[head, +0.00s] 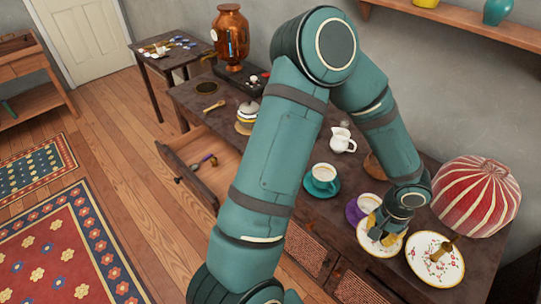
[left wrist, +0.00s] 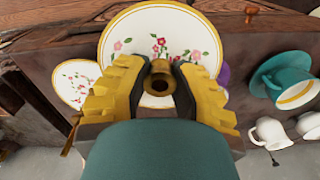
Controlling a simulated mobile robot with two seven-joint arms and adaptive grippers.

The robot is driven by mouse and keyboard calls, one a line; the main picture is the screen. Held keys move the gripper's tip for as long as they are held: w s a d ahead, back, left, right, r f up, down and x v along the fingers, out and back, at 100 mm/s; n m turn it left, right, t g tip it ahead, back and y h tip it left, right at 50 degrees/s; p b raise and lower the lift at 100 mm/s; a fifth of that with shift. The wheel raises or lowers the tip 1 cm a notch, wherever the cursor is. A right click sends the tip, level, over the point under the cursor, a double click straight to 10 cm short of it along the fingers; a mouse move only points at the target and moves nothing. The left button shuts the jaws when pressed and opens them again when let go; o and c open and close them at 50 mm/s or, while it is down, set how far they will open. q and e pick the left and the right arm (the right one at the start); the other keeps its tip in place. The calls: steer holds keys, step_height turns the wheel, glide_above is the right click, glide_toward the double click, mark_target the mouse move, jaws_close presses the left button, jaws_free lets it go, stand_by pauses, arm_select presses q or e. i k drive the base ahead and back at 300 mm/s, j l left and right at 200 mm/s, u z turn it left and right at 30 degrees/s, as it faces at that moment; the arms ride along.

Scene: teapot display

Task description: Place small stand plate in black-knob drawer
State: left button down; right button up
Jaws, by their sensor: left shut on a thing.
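The small stand plate (head: 366,241) is a white floral plate with a gold rim and a brass stem. My left gripper (head: 388,225), with yellow fingers, is over it at the right of the sideboard. In the left wrist view, the gripper (left wrist: 158,72) is shut on the brass stem (left wrist: 160,84), with the plate (left wrist: 150,25) beyond the fingers. I cannot tell whether the plate touches the tabletop. The drawer (head: 222,157) stands pulled out on the sideboard's front left, with a dark knob (head: 178,180) on its front. Part of it is hidden by my arm.
A larger floral stand plate (head: 421,268) is close right of the held one. A purple saucer (head: 353,211), a teal cup (head: 320,180) and a white jug (head: 341,140) stand nearby. A striped red dome (head: 477,195) is behind.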

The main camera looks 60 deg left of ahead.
mark_target(227, 177)
steer(key=u, duration=1.4)
steer(key=i+j+u, duration=0.25)
steer(key=u, duration=0.15)
steer(key=i+j+u, duration=0.15)
steer(key=u, duration=0.3)
steer(key=i+j, duration=0.1)
steer(key=i, duration=0.4)
